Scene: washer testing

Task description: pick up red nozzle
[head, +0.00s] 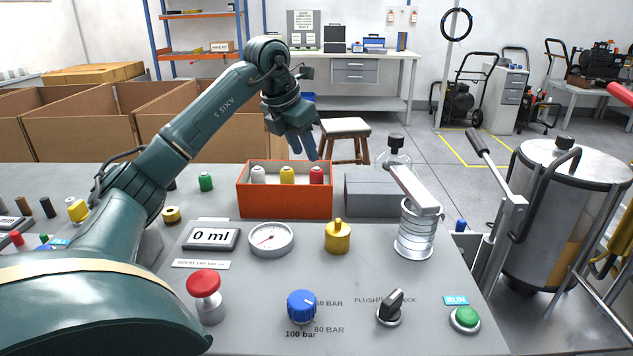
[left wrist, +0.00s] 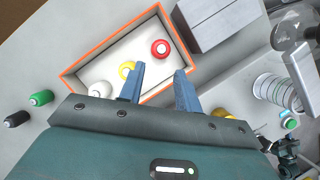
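The red nozzle (head: 316,175) stands in an orange-rimmed box (head: 285,205), at the right end of a row with a yellow nozzle (head: 287,175) and a white nozzle (head: 258,174). In the left wrist view the red nozzle (left wrist: 160,48) is near the box's far end, ahead of the fingers and apart from them. My left gripper (head: 303,150) is above the box, fingers pointing down, open and empty. Its two blue fingers (left wrist: 158,88) are spread apart in the wrist view, one close to the yellow nozzle (left wrist: 127,70). My right gripper is not in view.
A grey block (head: 372,195) sits right of the box. A yellow knob (head: 338,237), a gauge (head: 271,239) and a glass bottle with a coiled spring part (head: 417,230) stand in front and to the right. A green nozzle (head: 206,182) stands left of the box.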

